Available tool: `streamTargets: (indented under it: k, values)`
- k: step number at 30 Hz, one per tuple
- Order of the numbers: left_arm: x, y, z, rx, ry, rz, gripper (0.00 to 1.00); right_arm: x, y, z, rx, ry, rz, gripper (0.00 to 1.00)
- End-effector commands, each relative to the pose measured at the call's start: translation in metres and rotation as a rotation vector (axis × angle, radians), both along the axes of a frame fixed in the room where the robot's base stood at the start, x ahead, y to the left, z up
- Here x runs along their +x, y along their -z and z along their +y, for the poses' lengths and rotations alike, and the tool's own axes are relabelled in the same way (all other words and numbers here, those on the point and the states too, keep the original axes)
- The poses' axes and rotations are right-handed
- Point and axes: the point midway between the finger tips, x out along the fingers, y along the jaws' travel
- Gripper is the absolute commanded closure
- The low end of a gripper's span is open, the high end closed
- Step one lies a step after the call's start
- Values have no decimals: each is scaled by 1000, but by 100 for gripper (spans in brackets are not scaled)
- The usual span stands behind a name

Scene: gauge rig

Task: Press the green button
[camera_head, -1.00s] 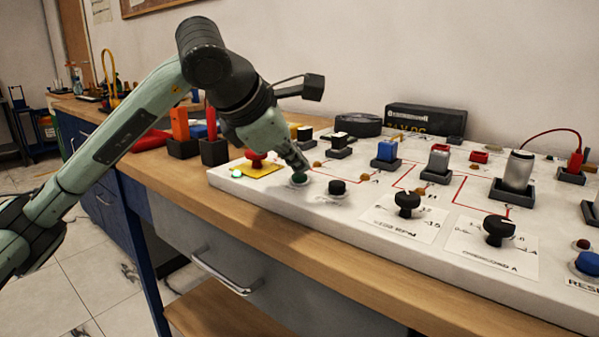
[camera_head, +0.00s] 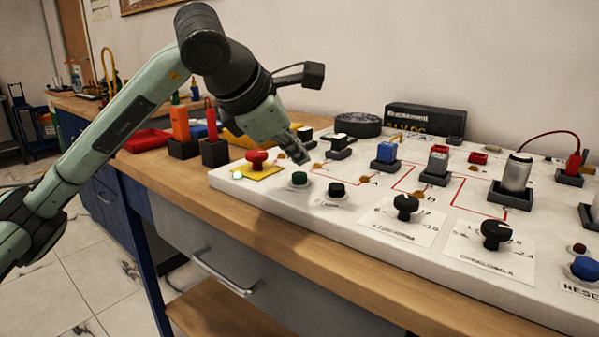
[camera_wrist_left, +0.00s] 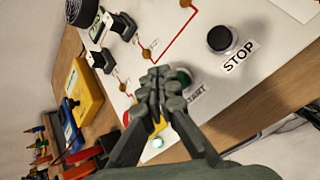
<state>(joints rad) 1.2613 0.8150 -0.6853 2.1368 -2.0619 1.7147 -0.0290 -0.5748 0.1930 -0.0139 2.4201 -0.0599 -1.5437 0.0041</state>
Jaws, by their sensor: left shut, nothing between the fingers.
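The green button (camera_head: 299,179) sits near the front left of the white panel (camera_head: 345,225), between the red mushroom button and a black button. My left gripper (camera_head: 303,158) is shut and empty, raised above and slightly behind the green button, apart from it in the head view. In the left wrist view the shut fingers (camera_wrist_left: 157,82) partly cover the green button (camera_wrist_left: 183,77), and the label beside it is partly hidden. My right gripper is not in view.
A red mushroom button (camera_head: 257,158) on a yellow plate stands left of the green one. A black button (camera_head: 337,190) is close on its right. A lit green lamp (camera_head: 237,175) is at the panel's left corner. Knobs and sockets fill the panel further right.

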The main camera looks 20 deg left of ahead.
Motion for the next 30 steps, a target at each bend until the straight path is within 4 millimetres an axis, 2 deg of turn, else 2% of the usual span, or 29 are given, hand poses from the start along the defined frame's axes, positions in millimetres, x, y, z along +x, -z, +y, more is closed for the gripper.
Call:
streamTargets:
  k: [15,30]
  values:
    - [0,-49,0,0,0,0,100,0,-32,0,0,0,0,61]
    - [0,-48,0,0,0,0,100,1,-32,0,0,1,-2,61]
